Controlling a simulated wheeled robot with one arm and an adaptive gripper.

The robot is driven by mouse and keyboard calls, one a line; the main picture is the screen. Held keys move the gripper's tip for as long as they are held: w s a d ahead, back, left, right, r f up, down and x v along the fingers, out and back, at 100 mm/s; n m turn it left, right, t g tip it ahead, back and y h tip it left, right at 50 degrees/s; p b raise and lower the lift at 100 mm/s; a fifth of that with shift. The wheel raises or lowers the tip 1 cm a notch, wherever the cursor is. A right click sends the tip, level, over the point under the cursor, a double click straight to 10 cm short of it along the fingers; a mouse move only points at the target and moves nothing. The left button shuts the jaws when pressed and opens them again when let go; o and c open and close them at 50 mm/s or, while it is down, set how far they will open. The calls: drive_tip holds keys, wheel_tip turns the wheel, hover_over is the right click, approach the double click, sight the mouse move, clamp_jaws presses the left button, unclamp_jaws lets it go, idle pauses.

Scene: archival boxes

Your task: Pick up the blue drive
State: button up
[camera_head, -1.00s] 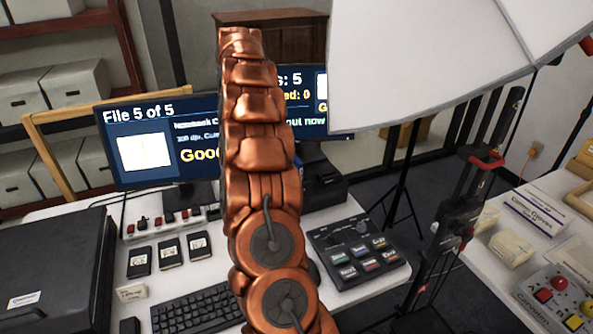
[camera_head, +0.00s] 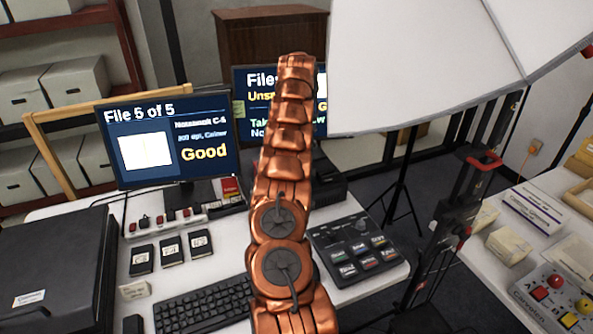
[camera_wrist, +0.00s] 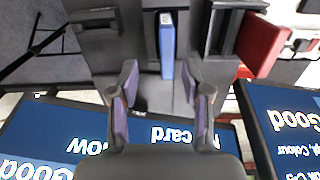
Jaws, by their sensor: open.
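In the wrist view the blue drive (camera_wrist: 167,45) stands narrow edge toward the camera in a dark slotted holder (camera_wrist: 100,45). My gripper (camera_wrist: 158,72) is open, with its two purple-padded fingers apart on either side of the drive's near end. I see no contact between the fingers and the drive. In the head view my copper arm hides the gripper, and I cannot make out the blue drive there.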

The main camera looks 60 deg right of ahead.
drive_tip(key=shift+w+f, duration=0.1)
drive_tip(key=shift+f, duration=0.95)
drive_tip(key=shift+f+p, duration=0.1)
drive_tip(key=shift+p, duration=0.2)
drive_tip(key=shift+w+a+f+p, duration=0.15)
drive_tip(key=shift+f+p, duration=0.45)
drive_tip(key=shift+f, duration=0.65)
drive_tip(key=shift+w+a+f+p, duration=0.15)
drive_tip(key=shift+f+p, duration=0.45)
drive_tip(key=shift+f, duration=0.6)
drive_tip(key=shift+c, duration=0.2)
clamp_jaws()
